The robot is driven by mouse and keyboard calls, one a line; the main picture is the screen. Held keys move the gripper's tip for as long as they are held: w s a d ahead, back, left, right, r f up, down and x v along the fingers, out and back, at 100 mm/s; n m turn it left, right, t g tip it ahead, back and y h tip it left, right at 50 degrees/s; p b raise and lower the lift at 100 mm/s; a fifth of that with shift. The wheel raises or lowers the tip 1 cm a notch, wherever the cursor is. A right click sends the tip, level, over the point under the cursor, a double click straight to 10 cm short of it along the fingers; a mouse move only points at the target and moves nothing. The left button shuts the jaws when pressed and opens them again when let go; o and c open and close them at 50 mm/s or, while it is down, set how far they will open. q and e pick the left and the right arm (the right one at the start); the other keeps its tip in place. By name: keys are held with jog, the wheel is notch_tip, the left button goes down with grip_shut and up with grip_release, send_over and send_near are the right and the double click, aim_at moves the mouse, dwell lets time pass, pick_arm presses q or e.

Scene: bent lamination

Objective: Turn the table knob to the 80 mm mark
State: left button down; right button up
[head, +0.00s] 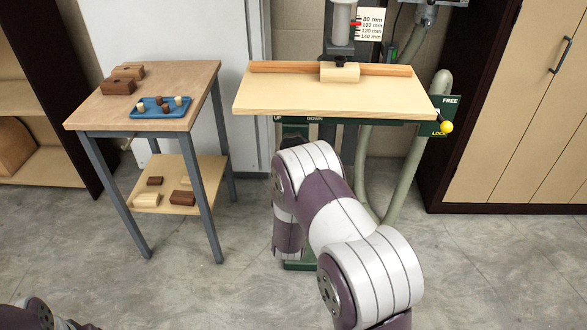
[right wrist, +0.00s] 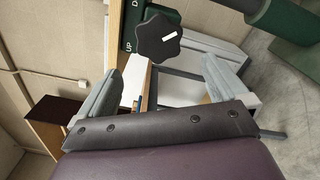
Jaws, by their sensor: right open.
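The table knob (right wrist: 158,38) is black and lobed with a white mark on its face, on a green panel lettered UP and DOWN (right wrist: 130,30). My right gripper (right wrist: 162,76) is open, its two grey fingers short of the knob and to either side below it; no contact shows. In the head view my right arm hides the knob and this gripper. The work table (head: 290,95) is pale wood. The scale card (head: 370,25) reads 80 to 140 mm, and a red pointer (head: 356,24) sits near the 100 mm line. My left gripper is out of view.
A fence (head: 275,67) with a pale block (head: 340,73) lies on the work table. A yellow-knobbed lever (head: 446,127) sits at the right by FREE and LOCK. A side table (head: 195,80) with a blue tray (head: 150,112) and blocks stands left. Floor between is clear.

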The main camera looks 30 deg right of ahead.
aim_at(294, 145)
jog(key=w+d+m, duration=0.2)
jog(key=w+m, duration=0.1)
jog(key=m, duration=0.4)
jog(key=w+d+m, duration=0.2)
jog(key=w+m, duration=0.2)
jog(key=m, duration=0.3)
jog(key=w+d+m, duration=0.2)
jog(key=w+m, duration=0.1)
jog(key=m, duration=0.4)
jog(key=shift+w+d+r+p, duration=0.2)
jog(key=shift+r+p, duration=0.05)
jog(key=shift+p, duration=0.05)
jog(key=c, duration=0.7)
jog(key=shift+f+n+b, duration=0.1)
jog(key=shift+n+b, duration=0.3)
jog(key=shift+b, duration=0.05)
jog(key=shift+n, duration=1.2)
